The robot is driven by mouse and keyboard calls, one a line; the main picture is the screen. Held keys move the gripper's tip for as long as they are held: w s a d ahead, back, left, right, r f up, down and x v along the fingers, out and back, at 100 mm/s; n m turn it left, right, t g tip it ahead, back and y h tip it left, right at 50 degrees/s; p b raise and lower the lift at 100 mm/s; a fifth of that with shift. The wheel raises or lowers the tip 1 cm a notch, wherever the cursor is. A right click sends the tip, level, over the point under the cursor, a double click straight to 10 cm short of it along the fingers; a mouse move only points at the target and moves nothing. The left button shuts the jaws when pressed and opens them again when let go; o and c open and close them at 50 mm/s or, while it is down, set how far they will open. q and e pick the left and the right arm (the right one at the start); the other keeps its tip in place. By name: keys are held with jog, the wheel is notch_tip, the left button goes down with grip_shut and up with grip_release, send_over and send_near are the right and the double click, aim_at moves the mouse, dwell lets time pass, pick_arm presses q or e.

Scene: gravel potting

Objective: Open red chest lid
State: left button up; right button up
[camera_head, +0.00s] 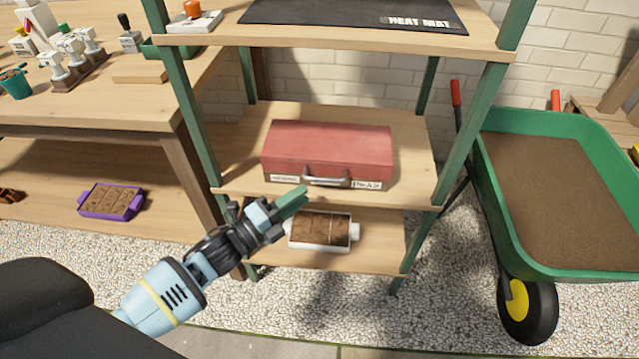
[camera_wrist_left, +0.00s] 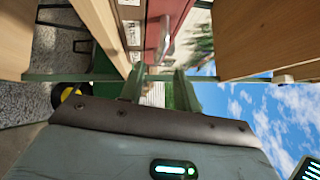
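The red chest (camera_head: 328,148) is a closed case on the middle shelf of the rack. It has a metal handle (camera_head: 327,180) and white labels on its front. In the left wrist view the chest's red side (camera_wrist_left: 178,12) and its handle (camera_wrist_left: 166,42) show beyond the fingers. My left gripper (camera_head: 297,200) is in front of the shelf edge, just below and left of the handle, apart from the chest. Its green fingers (camera_wrist_left: 161,82) stand apart with nothing between them. My right gripper is not in view.
The chest's shelf (camera_head: 415,185) has green posts at its sides. A white tray of soil (camera_head: 320,246) is on the shelf below. A heat mat (camera_head: 350,14) is on the shelf above. A green wheelbarrow (camera_head: 490,190) stands right; a wooden workbench (camera_head: 100,105) stands left.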

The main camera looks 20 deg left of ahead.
aim_at(327, 154)
pick_arm(q)
jog(key=x, duration=0.6)
jog(key=shift+w+d+b, duration=0.15)
jog(key=shift+w+b, duration=0.05)
jog(key=shift+b, duration=0.2)
jog(key=shift+c, duration=0.2)
grip_shut()
